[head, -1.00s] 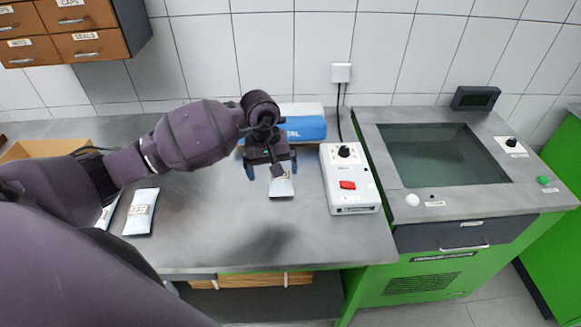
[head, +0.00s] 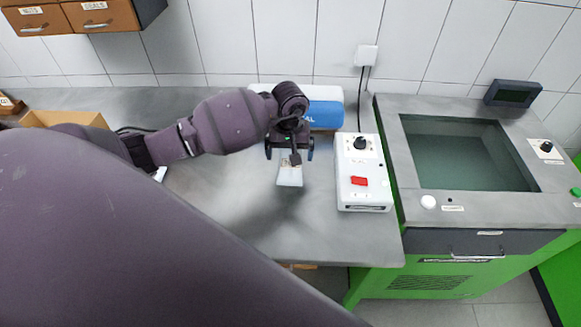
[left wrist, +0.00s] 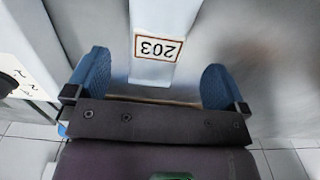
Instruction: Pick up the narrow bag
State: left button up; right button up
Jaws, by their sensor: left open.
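A narrow pale bag (head: 289,178) lies on the grey bench, left of the white control box. My left gripper (head: 289,155) is above its far end, pointing down, and partly hides it in the head view. In the left wrist view the bag (left wrist: 165,18) shows a label reading 203, upside down. Its near end reaches between the blue fingers of my left gripper (left wrist: 154,82), which are open with a gap on both sides. I cannot tell the exact height of the fingers over the bag. My right gripper is not in view.
The white control box (head: 362,195) with a red switch stands close to the right of the bag. A blue and white package (head: 325,113) is behind the gripper. A cardboard box (head: 65,119) is at the left. The bench front (head: 330,225) is clear.

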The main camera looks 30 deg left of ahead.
aim_at(290, 166)
pick_arm(q)
jog(key=f, duration=0.4)
jog(key=shift+s+d+p, duration=0.15)
jog(key=shift+d+p, duration=0.15)
jog(key=shift+p, duration=0.1)
jog(key=shift+f, duration=0.35)
jog(key=c, duration=1.2)
jog(key=shift+a+r, duration=0.1)
